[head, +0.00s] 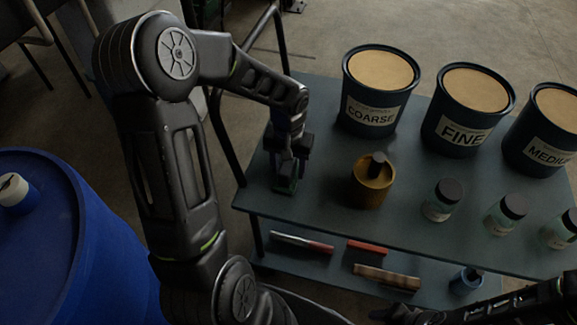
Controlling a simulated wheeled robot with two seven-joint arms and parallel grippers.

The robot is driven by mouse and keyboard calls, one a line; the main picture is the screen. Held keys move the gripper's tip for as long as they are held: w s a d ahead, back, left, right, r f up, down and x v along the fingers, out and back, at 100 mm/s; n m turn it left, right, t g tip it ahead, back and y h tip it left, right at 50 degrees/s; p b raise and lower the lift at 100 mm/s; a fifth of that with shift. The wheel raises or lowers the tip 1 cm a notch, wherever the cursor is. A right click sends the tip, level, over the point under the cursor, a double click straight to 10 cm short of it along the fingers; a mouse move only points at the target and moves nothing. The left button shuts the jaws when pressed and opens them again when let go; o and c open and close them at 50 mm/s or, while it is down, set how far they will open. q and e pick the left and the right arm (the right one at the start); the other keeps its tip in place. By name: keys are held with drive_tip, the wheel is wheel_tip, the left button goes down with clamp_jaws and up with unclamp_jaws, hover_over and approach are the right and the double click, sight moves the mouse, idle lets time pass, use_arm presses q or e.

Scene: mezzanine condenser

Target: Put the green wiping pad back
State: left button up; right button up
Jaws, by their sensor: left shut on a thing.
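My left gripper (288,165) points down over the left end of the cart's top shelf (325,190). It is shut on the green wiping pad (286,185), a small dark green piece showing below the fingers. I cannot tell whether the pad touches the shelf. Part of my right arm shows at the lower right, but its gripper cannot be made out.
Buckets labelled COARSE (372,112), FINE (462,135) and MEDIUM (547,150) stand at the back. A brass container (370,190) stands right of my left gripper. Several dark-lidded jars (440,205) are farther right. The lower shelf holds a red block (367,248). A blue drum (60,250) is at left.

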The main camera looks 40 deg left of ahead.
use_arm(q)
drive_tip(key=shift+f, duration=0.2)
drive_tip(key=o, duration=1.2)
drive_tip(key=shift+r, duration=0.1)
drive_tip(key=shift+r, duration=0.1)
drive_tip(key=shift+r, duration=0.25)
wheel_tip(320, 180, up, 12)
drive_tip(key=shift+f+p, duration=0.2)
drive_tip(key=shift+p, duration=0.55)
drive_tip(key=shift+s, duration=0.1)
